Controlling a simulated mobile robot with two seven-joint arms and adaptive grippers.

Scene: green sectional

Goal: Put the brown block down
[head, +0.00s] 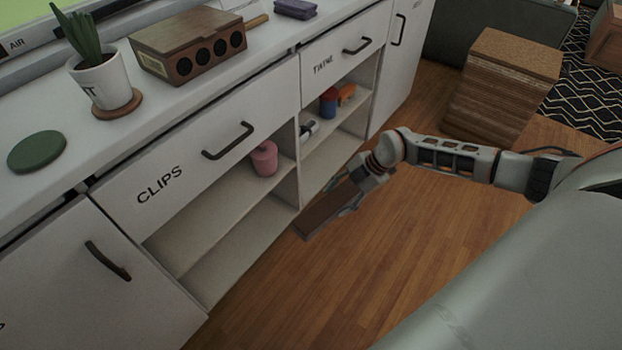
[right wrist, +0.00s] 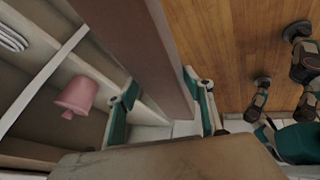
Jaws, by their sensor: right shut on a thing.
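A long brown block (head: 322,213) is held by my right gripper (head: 350,196) in the head view, in front of the white cabinet's open shelves. In the right wrist view the block (right wrist: 140,45) runs between the two teal-tipped fingers of the right gripper (right wrist: 163,106), which is shut on it. The wood floor shows beside the block, and I cannot tell its exact height. My left gripper is in neither view.
The cabinet (head: 190,160) has open shelves holding a pink pot (head: 264,158) and several small things. Its top bears a potted plant (head: 103,82), a wooden box (head: 188,45) and a green disc (head: 37,151). A brown box (head: 503,85) stands at the back right. Floor (head: 420,240) near my arm is clear.

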